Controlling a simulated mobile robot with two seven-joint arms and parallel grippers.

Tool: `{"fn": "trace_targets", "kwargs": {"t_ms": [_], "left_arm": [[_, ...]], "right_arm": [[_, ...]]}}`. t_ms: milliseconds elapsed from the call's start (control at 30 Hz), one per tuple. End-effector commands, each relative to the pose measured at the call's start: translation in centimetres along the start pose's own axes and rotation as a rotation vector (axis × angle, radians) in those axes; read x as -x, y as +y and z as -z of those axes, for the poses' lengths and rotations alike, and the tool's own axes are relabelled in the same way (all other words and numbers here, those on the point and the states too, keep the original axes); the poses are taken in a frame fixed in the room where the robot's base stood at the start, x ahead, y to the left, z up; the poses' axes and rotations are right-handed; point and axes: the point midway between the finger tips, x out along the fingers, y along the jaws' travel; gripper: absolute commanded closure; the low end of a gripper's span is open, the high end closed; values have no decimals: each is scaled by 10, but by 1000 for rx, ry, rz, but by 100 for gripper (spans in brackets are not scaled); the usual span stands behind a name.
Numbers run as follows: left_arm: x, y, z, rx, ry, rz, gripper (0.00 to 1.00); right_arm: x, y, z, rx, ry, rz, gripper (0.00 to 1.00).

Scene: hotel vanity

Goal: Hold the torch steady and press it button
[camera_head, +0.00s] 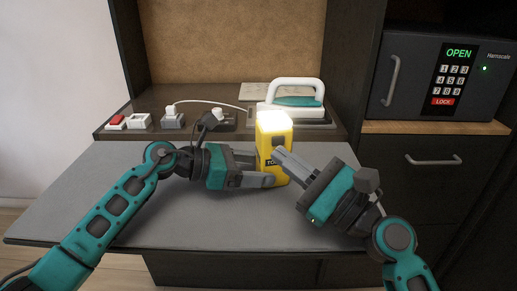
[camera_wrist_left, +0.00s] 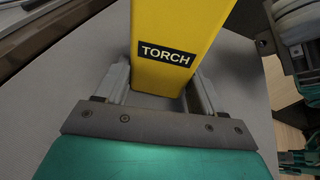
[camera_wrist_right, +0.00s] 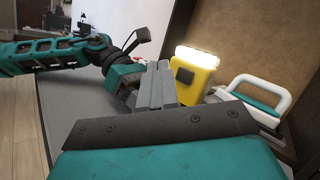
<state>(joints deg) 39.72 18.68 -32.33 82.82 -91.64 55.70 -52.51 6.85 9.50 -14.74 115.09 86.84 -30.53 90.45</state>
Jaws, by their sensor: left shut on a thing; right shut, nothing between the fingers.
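The yellow torch (camera_head: 273,137) stands upright on the grey board, and its top glows white. In the left wrist view the torch (camera_wrist_left: 176,28) shows a black TORCH label between the fingers. My left gripper (camera_head: 268,170) is shut on the torch's lower part from the left. My right gripper (camera_head: 280,158) is shut and empty, its fingertips at the torch's right front side. In the right wrist view the torch (camera_wrist_right: 198,78) has a dark button patch (camera_wrist_right: 185,75) just beyond the fingertips. I cannot tell whether they touch it.
A white and teal iron (camera_head: 294,100) stands on the shelf behind the torch. Sockets and switches (camera_head: 140,121) with plugs and a cord are at the back left. A black safe (camera_head: 440,80) reading OPEN is at the right. The grey board (camera_head: 90,180) is otherwise clear.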

Motion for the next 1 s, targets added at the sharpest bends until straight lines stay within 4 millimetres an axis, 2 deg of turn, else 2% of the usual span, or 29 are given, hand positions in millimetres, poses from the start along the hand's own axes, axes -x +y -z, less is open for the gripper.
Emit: {"fn": "trace_targets", "kwargs": {"t_ms": [400,833,867,1000], "left_arm": [[0,0,0,0,0,1,49],[0,0,0,0,0,1,49],[0,0,0,1,0,1,31],[0,0,0,0,0,0,18]], "right_arm": [[28,21,-20,0,1,-1,100],[32,23,-23,1,0,0,100],[32,23,-23,1,0,0,100],[32,23,-23,0,0,0,100]]}}
